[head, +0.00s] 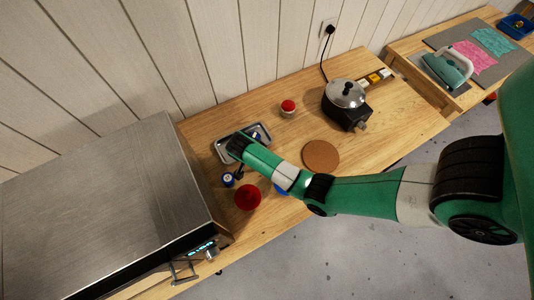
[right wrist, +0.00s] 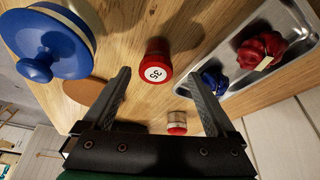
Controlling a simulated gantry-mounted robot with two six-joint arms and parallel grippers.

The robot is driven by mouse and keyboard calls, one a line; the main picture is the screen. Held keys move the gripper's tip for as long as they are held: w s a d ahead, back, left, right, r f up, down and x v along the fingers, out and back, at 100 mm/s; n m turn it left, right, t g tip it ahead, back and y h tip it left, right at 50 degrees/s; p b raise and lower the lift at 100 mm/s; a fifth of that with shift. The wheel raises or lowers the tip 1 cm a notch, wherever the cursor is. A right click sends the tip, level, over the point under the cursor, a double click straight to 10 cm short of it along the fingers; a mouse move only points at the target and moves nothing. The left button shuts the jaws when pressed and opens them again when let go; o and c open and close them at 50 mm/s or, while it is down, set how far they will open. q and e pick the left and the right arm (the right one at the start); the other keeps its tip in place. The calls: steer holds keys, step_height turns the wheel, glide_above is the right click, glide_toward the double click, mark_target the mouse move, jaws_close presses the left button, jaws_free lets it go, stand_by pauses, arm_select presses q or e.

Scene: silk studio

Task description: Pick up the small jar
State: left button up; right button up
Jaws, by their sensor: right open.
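A small red jar (right wrist: 156,62) with a round white label reading 35 stands on the wooden table in the right wrist view. It appears between the lines of my right gripper's (right wrist: 160,76) two fingers, which are apart and empty. I cannot tell the remaining distance. In the head view my right gripper (head: 239,171) is over the table beside the metal tray (head: 262,128), and my arm seems to hide this jar. A blue small jar (head: 228,180) with a white label is close to the gripper there. My left gripper is not in view.
A large blue lidded jar (right wrist: 50,50) and a red one (head: 248,197) stand nearby. The tray (right wrist: 308,22) holds blue and red items. A red-topped container (head: 288,108), cork mat (head: 321,156) and pot (head: 346,95) lie beyond. A metal-topped appliance (head: 100,205) bounds the left.

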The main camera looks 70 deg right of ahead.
steer(key=x, duration=0.5)
steer(key=shift+s+a+f, duration=0.2)
steer(key=shift+s+a, duration=0.05)
steer(key=shift+s, duration=0.05)
steer(key=c, duration=1.4)
jaws_close()
steer(key=shift+r, duration=0.15)
